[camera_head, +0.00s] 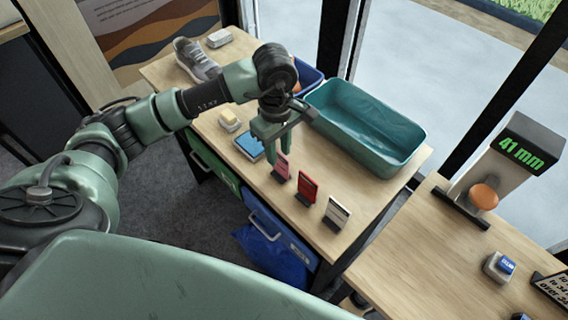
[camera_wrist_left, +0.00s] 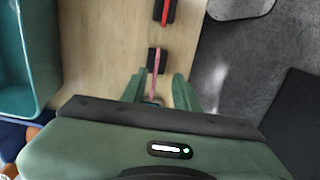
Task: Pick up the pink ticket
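The pink ticket (camera_head: 282,166) stands upright in a small black holder on the wooden table. In the left wrist view the pink ticket (camera_wrist_left: 155,82) shows edge-on as a thin strip. My left gripper (camera_head: 271,147) points down at it from above. In the left wrist view my left gripper (camera_wrist_left: 158,88) is open, its two green fingers apart on either side of the ticket, with gaps visible. I cannot tell exactly how low the fingertips reach. My right gripper is not in view.
A red ticket (camera_head: 307,189) and a white ticket (camera_head: 337,212) stand in holders nearby. A teal basin (camera_head: 365,128) lies behind. A blue item (camera_head: 249,146), a yellowish block (camera_head: 229,120) and a grey sneaker (camera_head: 196,60) are farther left. A second table (camera_head: 420,265) stands right.

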